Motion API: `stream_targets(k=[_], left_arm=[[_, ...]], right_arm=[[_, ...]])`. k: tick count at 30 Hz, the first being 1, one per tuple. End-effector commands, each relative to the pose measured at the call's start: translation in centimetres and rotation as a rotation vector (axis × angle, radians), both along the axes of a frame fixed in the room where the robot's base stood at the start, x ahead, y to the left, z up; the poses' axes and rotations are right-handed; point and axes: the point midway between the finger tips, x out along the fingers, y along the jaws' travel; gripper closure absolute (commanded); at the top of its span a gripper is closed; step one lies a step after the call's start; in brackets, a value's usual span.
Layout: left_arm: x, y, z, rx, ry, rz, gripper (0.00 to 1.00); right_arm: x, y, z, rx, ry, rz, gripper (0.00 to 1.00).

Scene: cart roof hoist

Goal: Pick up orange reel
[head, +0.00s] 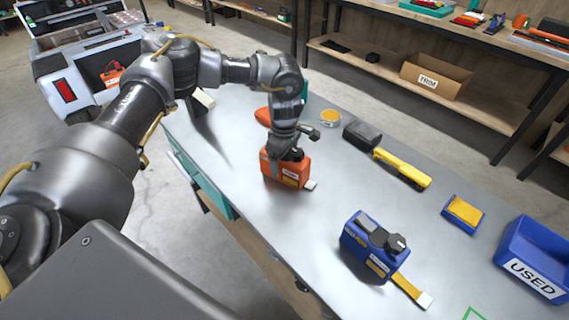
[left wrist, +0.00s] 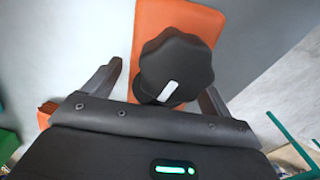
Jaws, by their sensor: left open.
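The orange reel (head: 285,170) stands on the grey bench top in the head view, with a short pale tape end at its lower right. My left gripper (head: 287,151) is right over it, pointing down, and covers part of its top. In the left wrist view the orange body (left wrist: 205,20) lies below a black lobed knob (left wrist: 175,62) with a white mark. My left gripper (left wrist: 163,78) is open, with one finger on each side of the knob. Contact between fingers and knob cannot be made out. My right gripper is not in view.
A blue reel (head: 365,246) with a yellow strap stands nearer on the bench. A yellow tool (head: 403,170), a black block (head: 362,135), a round yellow tin (head: 330,117), a blue-and-yellow pad (head: 463,212) and the blue USED bin (head: 532,278) lie to the right.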

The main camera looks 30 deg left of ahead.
Motion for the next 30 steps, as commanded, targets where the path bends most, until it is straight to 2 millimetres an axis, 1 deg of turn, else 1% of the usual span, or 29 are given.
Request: stream_targets(k=[7, 8, 21, 30], left_arm=[[0.03, -0.02, -0.21, 0.000, -0.002, 0.000, 0.16], [0.03, -0.02, -0.21, 0.000, -0.002, 0.000, 0.19], [0.02, -0.01, -0.17, 0.000, -0.001, 0.000, 0.76], [0.07, -0.03, 0.20, -0.001, -0.003, 0.000, 0.76]], right_arm=[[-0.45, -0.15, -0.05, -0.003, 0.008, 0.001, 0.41], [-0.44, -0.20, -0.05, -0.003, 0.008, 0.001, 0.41], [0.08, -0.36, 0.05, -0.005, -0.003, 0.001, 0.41], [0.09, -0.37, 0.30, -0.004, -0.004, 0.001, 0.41]])
